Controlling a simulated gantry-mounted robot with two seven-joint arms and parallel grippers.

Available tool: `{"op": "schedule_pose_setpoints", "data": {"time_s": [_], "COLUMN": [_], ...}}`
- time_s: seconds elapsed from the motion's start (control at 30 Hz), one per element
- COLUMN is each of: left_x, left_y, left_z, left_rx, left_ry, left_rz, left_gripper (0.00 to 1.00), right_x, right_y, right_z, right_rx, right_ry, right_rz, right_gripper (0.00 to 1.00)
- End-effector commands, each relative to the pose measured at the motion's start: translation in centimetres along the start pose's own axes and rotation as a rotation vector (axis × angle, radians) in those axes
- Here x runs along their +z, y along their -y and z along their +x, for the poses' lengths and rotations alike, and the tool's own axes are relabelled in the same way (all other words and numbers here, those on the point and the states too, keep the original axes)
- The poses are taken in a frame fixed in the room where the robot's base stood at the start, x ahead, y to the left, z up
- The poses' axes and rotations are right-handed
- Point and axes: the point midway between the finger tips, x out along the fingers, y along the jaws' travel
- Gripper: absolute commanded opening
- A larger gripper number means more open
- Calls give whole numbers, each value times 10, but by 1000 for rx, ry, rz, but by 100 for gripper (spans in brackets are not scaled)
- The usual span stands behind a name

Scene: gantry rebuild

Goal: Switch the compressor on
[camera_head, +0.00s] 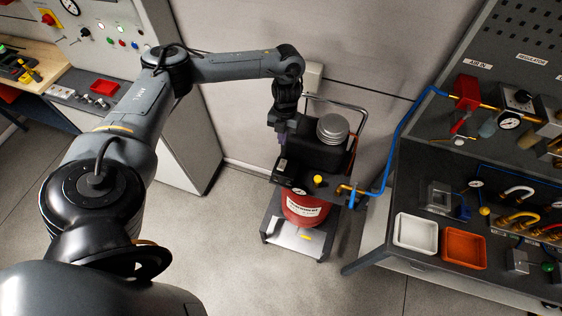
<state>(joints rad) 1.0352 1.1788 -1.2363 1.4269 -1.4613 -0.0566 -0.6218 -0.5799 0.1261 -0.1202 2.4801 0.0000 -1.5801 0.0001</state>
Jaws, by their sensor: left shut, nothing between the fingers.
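The compressor (303,207) stands on a low grey stand (292,239) near the middle of the view. It has a red tank, a black upper housing, a round silver cap (333,129), a dark front panel with a gauge and a yellow knob (318,180). My left gripper (281,140) points down at the left side of the black housing. It is shut and empty. I cannot tell whether its fingertips touch the compressor. Which part is the switch is too small to tell. My right gripper is not in view.
A blue hose (395,155) runs from the compressor to the panel bench at the right. A white tray (416,233) and an orange tray (464,248) lie on that bench. A control panel with buttons (110,33) is at upper left. The floor in front is clear.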

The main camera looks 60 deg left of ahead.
Motion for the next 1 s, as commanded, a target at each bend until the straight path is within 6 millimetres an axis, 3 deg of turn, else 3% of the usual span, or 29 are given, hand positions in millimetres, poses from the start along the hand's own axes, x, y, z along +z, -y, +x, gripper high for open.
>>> {"op": "schedule_pose_setpoints", "data": {"time_s": [0.37,0.9,1.0], "left_x": [0,-1,-1], "left_y": [0,1,1], "left_z": [17,104,115], "left_rx": [0,-1,1], "left_ry": [-1,-3,-2], "left_rz": [1,0,0], "left_gripper": [0,0,0], "right_x": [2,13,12], "right_y": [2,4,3], "right_z": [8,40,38], "right_rx": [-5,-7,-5], "right_ry": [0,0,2], "right_rz": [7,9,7], "right_gripper": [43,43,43]}}
